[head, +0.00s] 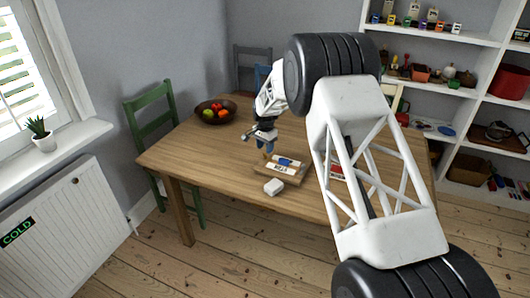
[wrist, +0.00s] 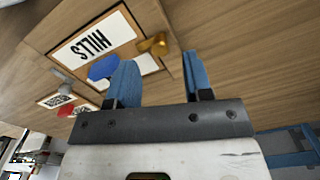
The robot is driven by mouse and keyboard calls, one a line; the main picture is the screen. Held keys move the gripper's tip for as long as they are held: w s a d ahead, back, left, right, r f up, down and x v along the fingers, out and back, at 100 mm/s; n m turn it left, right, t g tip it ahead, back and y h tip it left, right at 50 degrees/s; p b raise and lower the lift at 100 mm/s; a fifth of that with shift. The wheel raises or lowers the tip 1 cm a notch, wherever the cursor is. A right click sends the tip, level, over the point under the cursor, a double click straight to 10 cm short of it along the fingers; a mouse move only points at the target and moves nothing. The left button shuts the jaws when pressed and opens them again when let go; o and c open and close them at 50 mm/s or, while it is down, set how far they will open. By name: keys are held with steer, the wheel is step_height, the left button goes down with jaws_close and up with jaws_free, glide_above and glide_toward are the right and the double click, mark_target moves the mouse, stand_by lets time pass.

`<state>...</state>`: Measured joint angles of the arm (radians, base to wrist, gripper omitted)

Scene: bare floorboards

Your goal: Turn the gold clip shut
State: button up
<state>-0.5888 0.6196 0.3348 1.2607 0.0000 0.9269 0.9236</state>
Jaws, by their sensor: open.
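The gold clip (wrist: 152,44) shows in the wrist view at the edge of a wooden board (wrist: 172,62). The board carries a white card (wrist: 95,40) with upside-down lettering and a blue piece (wrist: 103,69). My gripper (wrist: 160,58) has two blue fingers spread apart with nothing held between them. In the picture the clip lies just beyond the gap between the fingertips; I cannot tell whether they touch it. In the head view my gripper (head: 266,148) is low over the back left of the board (head: 296,176). The clip is too small to make out there.
Another board with a red piece (head: 336,173) is partly hidden behind my arm. A fruit bowl (head: 215,112) stands at the back left. The table's left side is clear.

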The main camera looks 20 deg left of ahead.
steer(key=shift+r, duration=1.95)
